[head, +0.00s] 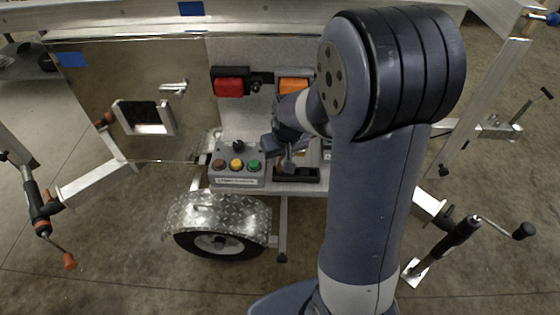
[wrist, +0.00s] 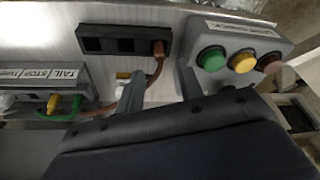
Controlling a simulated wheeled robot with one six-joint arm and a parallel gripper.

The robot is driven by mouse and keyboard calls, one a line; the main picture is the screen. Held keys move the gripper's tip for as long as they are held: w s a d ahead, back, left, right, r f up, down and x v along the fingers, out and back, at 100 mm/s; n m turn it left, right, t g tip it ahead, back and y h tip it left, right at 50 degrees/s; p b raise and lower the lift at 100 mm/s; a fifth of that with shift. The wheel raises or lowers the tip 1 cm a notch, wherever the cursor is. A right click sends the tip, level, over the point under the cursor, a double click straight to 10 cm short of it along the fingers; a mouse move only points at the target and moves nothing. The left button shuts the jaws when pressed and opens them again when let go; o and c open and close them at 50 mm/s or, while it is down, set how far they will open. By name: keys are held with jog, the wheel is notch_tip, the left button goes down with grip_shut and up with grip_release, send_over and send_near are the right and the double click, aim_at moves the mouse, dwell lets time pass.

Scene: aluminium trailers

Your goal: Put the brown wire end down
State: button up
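The brown wire end (wrist: 159,48) sits at the right end of a black slotted holder (wrist: 105,41) in the wrist view. Its brown wire (wrist: 154,75) curves down and left behind a finger. My gripper (wrist: 160,84) is open, its two grey fingers apart, with the wire end beyond the gap between them; I see no finger touching it. In the head view my gripper (head: 287,157) is just above the black holder (head: 297,174), and my arm hides part of this area.
A grey box with green, yellow and brown buttons (head: 237,167) stands beside the holder. A labelled terminal box (wrist: 40,80) with yellow (wrist: 53,103) and green (wrist: 77,103) wire ends is on the other side. Red (head: 229,86) and orange (head: 293,87) lights are above.

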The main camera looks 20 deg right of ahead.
aim_at(280, 166)
jog(key=v, duration=0.6)
jog(key=shift+r+p, duration=0.15)
jog(key=shift+p, duration=0.15)
jog(key=b+x, duration=0.2)
jog(key=x, duration=1)
jog(key=shift+s+f, duration=0.1)
jog(key=shift+f, duration=0.25)
notch_tip(280, 166, up, 2)
jog(key=shift+r+p, duration=0.1)
jog(key=shift+p, duration=0.3)
jog(key=shift+r, duration=0.5)
jog(key=shift+f, duration=0.15)
